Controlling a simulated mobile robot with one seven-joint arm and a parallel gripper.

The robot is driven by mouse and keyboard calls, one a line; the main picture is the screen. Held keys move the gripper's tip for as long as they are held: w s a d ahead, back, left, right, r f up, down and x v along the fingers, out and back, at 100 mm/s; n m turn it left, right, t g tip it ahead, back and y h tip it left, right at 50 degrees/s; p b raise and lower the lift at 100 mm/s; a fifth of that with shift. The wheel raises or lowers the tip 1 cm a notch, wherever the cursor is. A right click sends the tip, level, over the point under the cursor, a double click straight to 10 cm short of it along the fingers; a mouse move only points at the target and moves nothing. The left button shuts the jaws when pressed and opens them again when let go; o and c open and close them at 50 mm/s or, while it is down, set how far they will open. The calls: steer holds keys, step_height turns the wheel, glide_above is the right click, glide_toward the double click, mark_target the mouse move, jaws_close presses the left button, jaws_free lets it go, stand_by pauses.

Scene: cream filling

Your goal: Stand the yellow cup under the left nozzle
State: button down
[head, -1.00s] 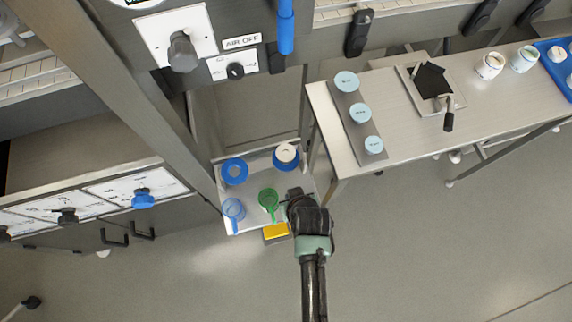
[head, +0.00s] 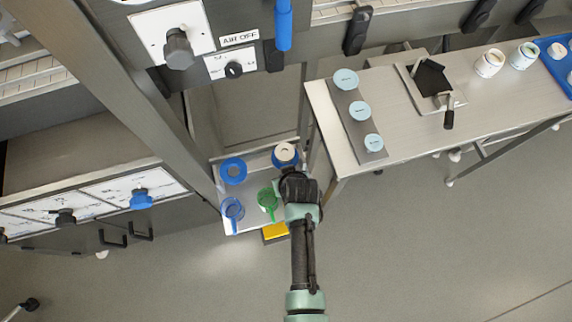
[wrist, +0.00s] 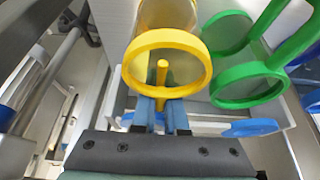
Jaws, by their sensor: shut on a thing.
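The yellow cup (wrist: 167,48) shows in the wrist view, with a thick yellow rim and a see-through body. My gripper (wrist: 160,108) is shut on it at its yellow handle, just below the rim in the picture. A blue ring (head: 233,171) sits at the shelf's back left. A second blue ring (head: 285,155) at back right has a pale round thing in it. I cannot make out the nozzles.
A green cup (head: 267,200) stands close left of my gripper, and large green rims (wrist: 250,85) show in the wrist view. A blue cup (head: 232,209) stands at the shelf's front left. A post (head: 150,100) rises to the left.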

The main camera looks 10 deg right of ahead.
steer(key=c, duration=1)
jaws_free()
steer(key=shift+f, duration=0.1)
steer(key=shift+o, duration=0.2)
